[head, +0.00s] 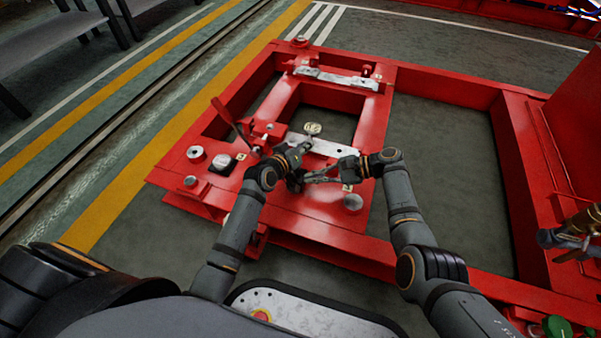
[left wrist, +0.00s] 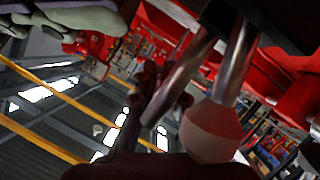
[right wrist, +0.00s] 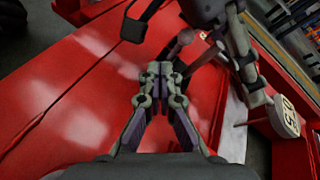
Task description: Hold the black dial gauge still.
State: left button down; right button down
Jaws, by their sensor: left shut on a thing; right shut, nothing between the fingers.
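My left gripper (head: 296,168) is low over the near cross plate of the red frame. It is shut on what looks like the black dial gauge (left wrist: 270,22). In the left wrist view a dark body shows at the top edge, with shiny metal rods and a ball end (left wrist: 212,132) close to the camera. The gauge's face is hidden from me. My right gripper (head: 322,177) is just to the right of the left one. In the right wrist view its fingers (right wrist: 160,82) are shut and empty, above the red plate and apart from the ball end.
The red frame (head: 420,80) has open bays with floor below. A pale tag marked 0.5 (right wrist: 284,117) lies beyond the grippers. A red lever (head: 230,122) rises left of my left gripper. Brass fittings (head: 580,228) are at the far right.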

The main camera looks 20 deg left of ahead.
jog(key=shift+d, duration=0.1)
jog(key=shift+d+f, duration=0.3)
jog(key=shift+d, duration=0.5)
jog(key=shift+d+f, duration=0.3)
jog(key=shift+d, duration=0.45)
jog(key=shift+d+f, duration=0.3)
jog(key=shift+d, duration=0.5)
pick_arm(q)
jog(key=c, duration=1.4)
grip_release()
